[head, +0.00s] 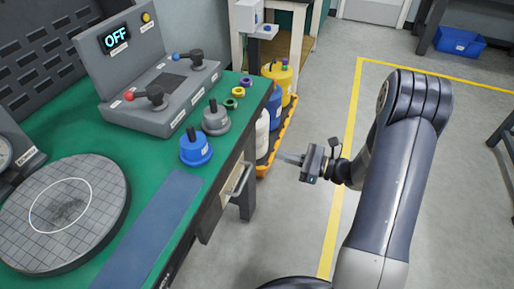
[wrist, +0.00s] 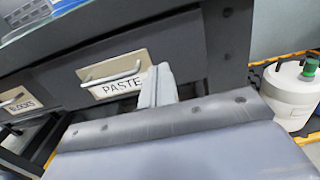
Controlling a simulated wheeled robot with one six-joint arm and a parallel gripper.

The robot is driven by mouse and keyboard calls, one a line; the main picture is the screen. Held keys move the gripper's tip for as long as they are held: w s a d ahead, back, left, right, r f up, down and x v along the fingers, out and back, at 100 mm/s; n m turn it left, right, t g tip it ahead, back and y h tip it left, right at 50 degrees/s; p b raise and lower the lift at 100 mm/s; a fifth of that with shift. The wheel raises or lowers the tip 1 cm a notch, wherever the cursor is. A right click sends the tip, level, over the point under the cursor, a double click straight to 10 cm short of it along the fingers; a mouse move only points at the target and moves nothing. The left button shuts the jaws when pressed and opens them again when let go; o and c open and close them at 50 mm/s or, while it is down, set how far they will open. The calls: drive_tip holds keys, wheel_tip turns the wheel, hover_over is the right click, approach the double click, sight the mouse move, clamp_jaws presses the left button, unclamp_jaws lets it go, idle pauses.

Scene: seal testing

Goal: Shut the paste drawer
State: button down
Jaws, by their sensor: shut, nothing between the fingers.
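The paste drawer (wrist: 103,76) has a cream front plate marked PASTE and a pale bar handle (wrist: 122,73). In the head view the drawer front (head: 231,189) and its handle show below the right edge of the green-topped bench. I cannot tell surely how far the drawer stands out from the bench. My gripper (head: 284,157) is shut and empty, in the air to the right of the drawer front, apart from it. In the wrist view my fingers (wrist: 158,84) point toward the drawer's right end and hide part of it.
Another drawer marked BLOCKS (wrist: 15,101) is to the left. A dark bench leg stands to the right. Bottles and jugs (head: 276,104) stand in an orange tray (head: 279,139) beside the bench. The floor right of the drawer is clear, with yellow lines (head: 345,150).

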sight(246, 146)
drive_tip(key=x, duration=0.8)
drive_tip(key=shift+w+a+b, duration=0.15)
drive_tip(key=shift+a+b, duration=0.2)
drive_tip(key=shift+b, duration=0.05)
drive_tip(key=shift+a, duration=0.1)
drive_tip(key=x, duration=0.3)
drive_tip(key=shift+w+a+f, duration=0.1)
drive_tip(key=shift+a, duration=0.2)
drive_tip(key=shift+w+a, duration=0.1)
drive_tip(key=shift+a, duration=0.25)
drive_tip(key=shift+r, duration=0.2)
drive_tip(key=shift+d, duration=0.1)
